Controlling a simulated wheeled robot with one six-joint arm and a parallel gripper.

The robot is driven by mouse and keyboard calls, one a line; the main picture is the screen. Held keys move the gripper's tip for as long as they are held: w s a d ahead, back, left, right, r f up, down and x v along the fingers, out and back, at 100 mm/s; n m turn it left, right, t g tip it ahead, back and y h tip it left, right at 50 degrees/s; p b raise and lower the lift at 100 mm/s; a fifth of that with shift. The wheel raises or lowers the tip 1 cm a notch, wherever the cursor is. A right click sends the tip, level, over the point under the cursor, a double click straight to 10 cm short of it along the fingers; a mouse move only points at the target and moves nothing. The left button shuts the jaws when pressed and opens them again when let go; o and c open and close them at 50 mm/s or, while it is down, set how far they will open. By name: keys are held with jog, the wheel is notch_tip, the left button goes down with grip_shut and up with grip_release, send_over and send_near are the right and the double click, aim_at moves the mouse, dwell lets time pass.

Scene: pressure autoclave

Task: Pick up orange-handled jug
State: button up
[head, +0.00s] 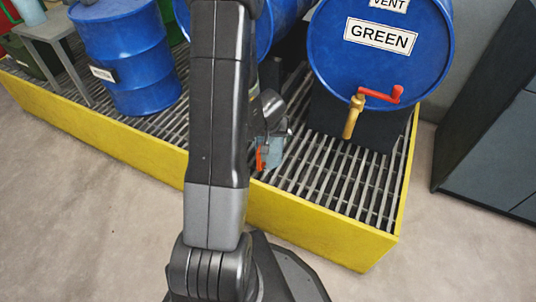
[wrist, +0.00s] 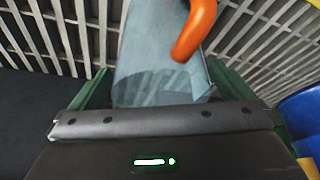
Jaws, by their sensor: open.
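The jug (wrist: 150,50) is grey-blue and translucent, with an orange handle (wrist: 197,28) on its right side in the wrist view. In the head view the jug (head: 275,152) stands on the slatted grate, partly hidden behind my arm, with its orange handle (head: 259,158) at its left. My gripper (wrist: 165,90) is open, with a green finger on each side of the jug's near part. I cannot tell whether either finger touches it. In the head view my gripper is mostly hidden by my arm, just above the jug.
The grate lies in a yellow-edged tray (head: 325,240). A blue drum marked GREEN (head: 380,62), with a brass tap and red lever (head: 380,95), lies just right of the jug. Another blue drum (head: 125,55) stands at left. A dark cabinet (head: 490,130) is at far right.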

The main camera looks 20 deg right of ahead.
jog(key=shift+w+d+f, duration=0.1)
jog(key=shift+w+f, duration=0.05)
jog(key=shift+f, duration=0.25)
jog(key=shift+c, duration=0.4)
jog(key=c, duration=1.1)
jog(key=shift+r, duration=0.15)
